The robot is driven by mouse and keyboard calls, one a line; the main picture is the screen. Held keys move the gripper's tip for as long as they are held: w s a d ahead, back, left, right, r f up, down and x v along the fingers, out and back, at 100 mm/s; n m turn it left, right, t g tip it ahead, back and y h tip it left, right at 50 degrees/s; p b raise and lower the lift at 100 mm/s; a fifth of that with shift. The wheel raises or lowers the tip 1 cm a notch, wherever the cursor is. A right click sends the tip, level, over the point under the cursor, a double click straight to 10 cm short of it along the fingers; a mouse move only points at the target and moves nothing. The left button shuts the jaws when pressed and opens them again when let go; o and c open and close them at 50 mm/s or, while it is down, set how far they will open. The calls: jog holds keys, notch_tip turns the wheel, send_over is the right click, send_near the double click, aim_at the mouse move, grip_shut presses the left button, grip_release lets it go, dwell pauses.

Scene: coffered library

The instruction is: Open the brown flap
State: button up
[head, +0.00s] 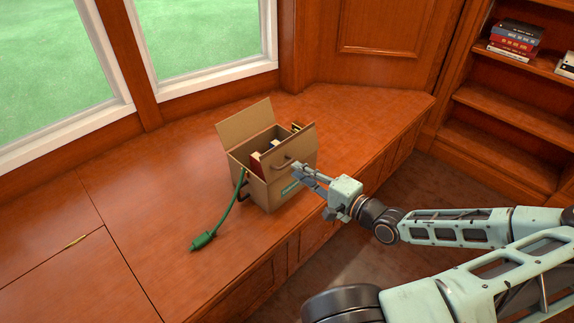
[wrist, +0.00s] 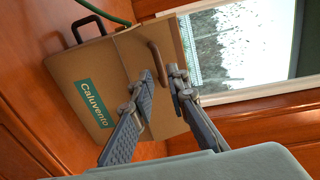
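A brown cardboard box (head: 272,197) stands on the wooden window seat. Its near brown flap (head: 303,144) stands roughly upright along the front edge and carries a brown curved handle (head: 283,162). The flap also shows in the wrist view (wrist: 183,112), with the handle (wrist: 154,55) near the fingertips. My gripper (head: 297,174) is open in front of the flap. In the wrist view its fingertips (wrist: 160,75) lie on either side of the handle's lower end, apart from each other. I cannot tell whether they touch the handle. The far flap (head: 245,123) is raised and leans outward.
Books or similar items (head: 256,164) stick up inside the box. A green cord with a plug (head: 203,241) hangs from its left side onto the seat (head: 130,220). A green label (wrist: 90,102) marks the front. Windows lie behind; a bookshelf (head: 515,125) stands at right.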

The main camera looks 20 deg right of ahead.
aim_at(287, 163)
jog(key=x, duration=0.5)
jog(key=shift+w+a+f, duration=0.1)
jog(key=shift+w, duration=0.25)
jog(key=shift+c, duration=0.4)
grip_shut()
jog(key=shift+f+b, duration=0.1)
jog(key=shift+b, duration=0.35)
